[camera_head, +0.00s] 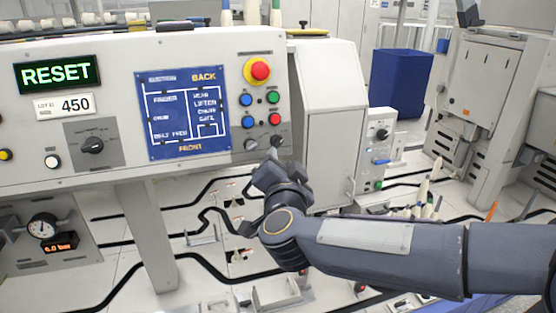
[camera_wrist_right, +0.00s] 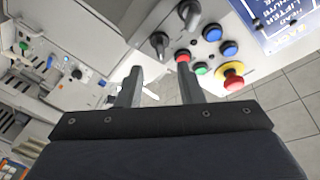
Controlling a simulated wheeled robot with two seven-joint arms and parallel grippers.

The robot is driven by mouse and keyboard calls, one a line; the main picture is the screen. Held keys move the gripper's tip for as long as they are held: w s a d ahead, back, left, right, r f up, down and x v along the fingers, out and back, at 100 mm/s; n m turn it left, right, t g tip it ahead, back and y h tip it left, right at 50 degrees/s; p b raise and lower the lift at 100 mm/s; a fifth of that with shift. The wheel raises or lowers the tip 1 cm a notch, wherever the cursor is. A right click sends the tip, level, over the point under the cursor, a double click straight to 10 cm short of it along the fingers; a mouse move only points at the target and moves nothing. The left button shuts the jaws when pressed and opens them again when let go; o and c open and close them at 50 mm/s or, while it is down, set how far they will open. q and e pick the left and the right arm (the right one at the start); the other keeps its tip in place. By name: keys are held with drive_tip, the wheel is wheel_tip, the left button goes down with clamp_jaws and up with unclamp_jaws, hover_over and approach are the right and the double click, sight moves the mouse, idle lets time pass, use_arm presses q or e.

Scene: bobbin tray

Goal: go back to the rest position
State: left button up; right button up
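My right gripper (camera_head: 270,168) is in front of the lower right corner of the machine's control panel (camera_head: 110,130), at the end of my arm coming in from the right. In the right wrist view its two dark fingers (camera_wrist_right: 159,82) stand apart with nothing between them, so it is open and empty. It seems clear of the panel's buttons. My left gripper does not show in either view.
The panel carries a red emergency stop (camera_head: 259,70) on yellow, a blue screen (camera_head: 182,101), a RESET display (camera_head: 58,73), coloured buttons and dark knobs. Grey machines (camera_head: 490,85) and a blue bin (camera_head: 401,82) stand at the right. Black-lined floor lies below.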

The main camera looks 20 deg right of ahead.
drive_tip(key=s+d+f+n+g+y+p, duration=0.2)
drive_tip(key=s+f+n+g, duration=0.1)
drive_tip(key=s, duration=0.6)
drive_tip(key=s+d+f+n+g+y+p, duration=0.1)
drive_tip(key=s+f+n+g+y+p, duration=0.1)
drive_tip(key=s+f+g, duration=0.3)
drive_tip(key=s+d+f+n+g+y+p, duration=0.2)
drive_tip(key=s+f+n+g+y, duration=0.1)
drive_tip(key=s, duration=1.1)
wheel_tip(320, 180, down, 2)
drive_tip(key=shift+d+f+n+g+y, duration=0.1)
drive_tip(key=shift+d+n+g+y, duration=0.25)
drive_tip(key=shift+n+g, duration=0.25)
